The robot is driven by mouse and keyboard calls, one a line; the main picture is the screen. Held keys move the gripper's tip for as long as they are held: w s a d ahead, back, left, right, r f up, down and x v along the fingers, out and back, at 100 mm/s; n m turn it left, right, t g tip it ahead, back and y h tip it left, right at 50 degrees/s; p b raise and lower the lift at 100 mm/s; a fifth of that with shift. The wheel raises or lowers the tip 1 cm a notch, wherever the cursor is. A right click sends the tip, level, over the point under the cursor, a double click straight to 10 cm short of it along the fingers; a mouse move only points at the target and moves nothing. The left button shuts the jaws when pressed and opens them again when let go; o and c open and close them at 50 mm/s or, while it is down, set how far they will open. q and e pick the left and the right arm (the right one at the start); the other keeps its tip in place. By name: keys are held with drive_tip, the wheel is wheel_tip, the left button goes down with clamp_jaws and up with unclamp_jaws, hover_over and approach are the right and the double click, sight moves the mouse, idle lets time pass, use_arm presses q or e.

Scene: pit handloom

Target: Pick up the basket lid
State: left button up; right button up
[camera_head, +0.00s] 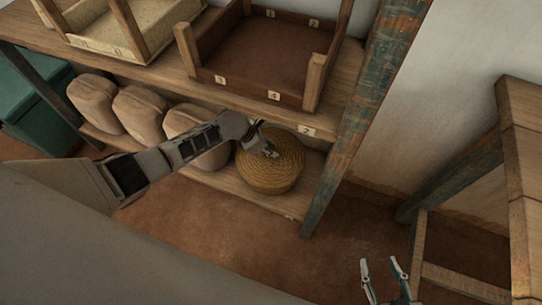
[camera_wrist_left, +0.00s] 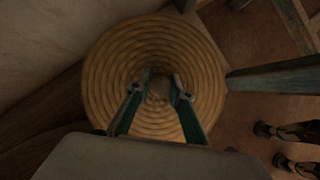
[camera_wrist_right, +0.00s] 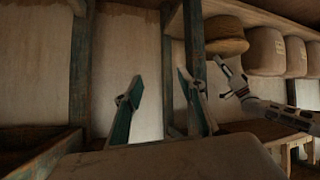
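The basket lid (camera_head: 287,153) is a round, coiled, straw-coloured disc on top of the woven basket (camera_head: 268,182), on the lower shelf. In the left wrist view the lid (camera_wrist_left: 105,75) shows as concentric rings with a small, dark centre that may be its knob (camera_wrist_left: 158,88). My left gripper (camera_head: 268,150) is over the middle of the lid. Its fingers (camera_wrist_left: 160,84) are apart, one on each side of the centre; I cannot tell whether they touch it. My right gripper (camera_head: 380,262) is open and empty, away from the shelf; it also shows in the right wrist view (camera_wrist_right: 158,82).
Several tan sacks (camera_head: 138,110) stand in a row left of the basket. The upper shelf (camera_head: 150,72) holds a brown tray (camera_head: 262,60) above it. A worn teal post (camera_head: 355,120) rises to the right. A wooden frame (camera_head: 520,150) stands farther right.

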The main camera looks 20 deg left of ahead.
use_arm(q)
drive_tip(key=shift+s+f, duration=0.15)
drive_tip(key=shift+f, duration=0.05)
clamp_jaws()
